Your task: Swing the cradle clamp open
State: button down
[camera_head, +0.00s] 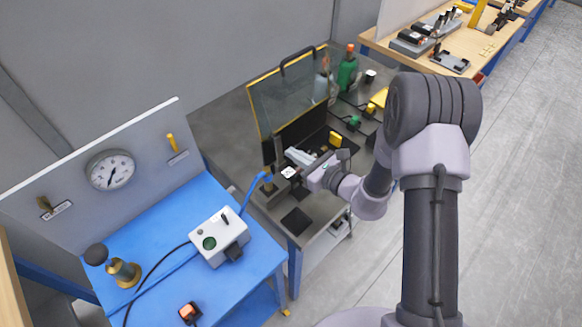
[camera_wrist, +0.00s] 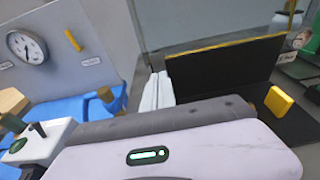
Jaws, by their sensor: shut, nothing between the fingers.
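The cradle clamp cannot be told apart clearly. A pale, long bar-like part (camera_head: 299,157) lies on the dark bench by the raised guard; it also shows in the wrist view (camera_wrist: 157,93). A brass-coloured post (camera_head: 268,184) stands at the bench's left end and shows in the wrist view (camera_wrist: 109,98). My gripper (camera_head: 304,183) is shut and empty, low over the bench, close to these parts. Its fingertips are small in the head view and hidden in the wrist view, so contact cannot be told. My own wrist housing fills the lower wrist view.
A clear yellow-edged guard (camera_head: 287,95) stands raised behind the bench. A yellow block (camera_head: 335,138) sits right of the pale part. A blue table (camera_head: 170,240) with a white control box (camera_head: 220,237) stands left. Green bottles (camera_head: 347,70) stand behind. Open floor lies right.

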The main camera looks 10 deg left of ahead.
jog(key=v, duration=0.6)
jog(key=shift+s+d, duration=0.2)
jog(key=shift+d, duration=0.05)
dwell(0.6)
jog(key=s+a+r+n+g+y+b, duration=0.2)
jog(key=s+a+r+n+g+b, duration=0.2)
jog(key=s+a+r+n+g, duration=0.25)
jog(key=s+d+r+n+g+h+b, duration=0.1)
jog(key=s+d+r+n+h, duration=0.1)
jog(key=s+n, duration=0.3)
jog(key=s+d+r+n+g+h+b, duration=0.1)
jog(key=s+d+r+n+h+b, duration=0.1)
jog(key=s+n, duration=0.35)
jog(key=s+d+n+t+h+b, duration=0.1)
jog(key=s+d+n+t+h, duration=0.1)
jog(key=d, duration=0.5)
jog(key=s+d+n+t+h+b, duration=0.2)
jog(key=s+d+h, duration=0.3)
jog(key=d+h, duration=0.1)
jog(key=shift+d+r+t, duration=0.35)
jog(key=shift+d, duration=0.2)
